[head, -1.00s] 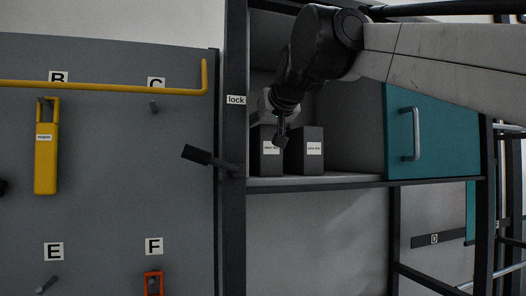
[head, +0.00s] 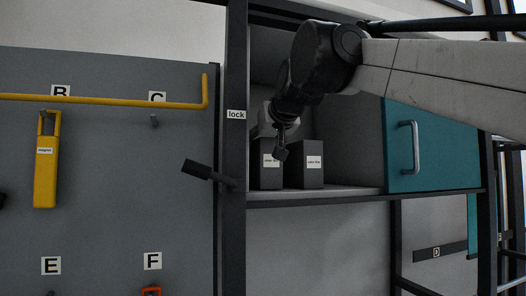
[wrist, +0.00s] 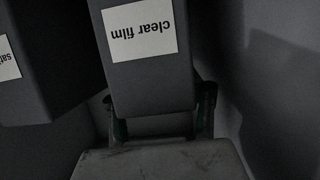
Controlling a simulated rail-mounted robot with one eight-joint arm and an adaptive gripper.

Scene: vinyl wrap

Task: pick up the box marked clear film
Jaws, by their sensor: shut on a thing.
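The box marked clear film (wrist: 150,80) is dark grey with a white label. It appears upside down in the wrist view, between the fingers of my gripper (wrist: 161,112), which is shut on it. In the head view this is the left box (head: 266,178) of two in the open shelf bay, and its label is partly hidden behind my gripper (head: 280,148). It looks upright, at or very near the shelf board (head: 350,191); I cannot tell whether it is clear of it.
A second dark box (head: 308,178) with a white label stands close on the right; its edge also shows in the wrist view (wrist: 40,70). A dark post marked lock (head: 236,150) bounds the bay on the left, a teal door (head: 445,150) on the right. The shelf between box and door is free.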

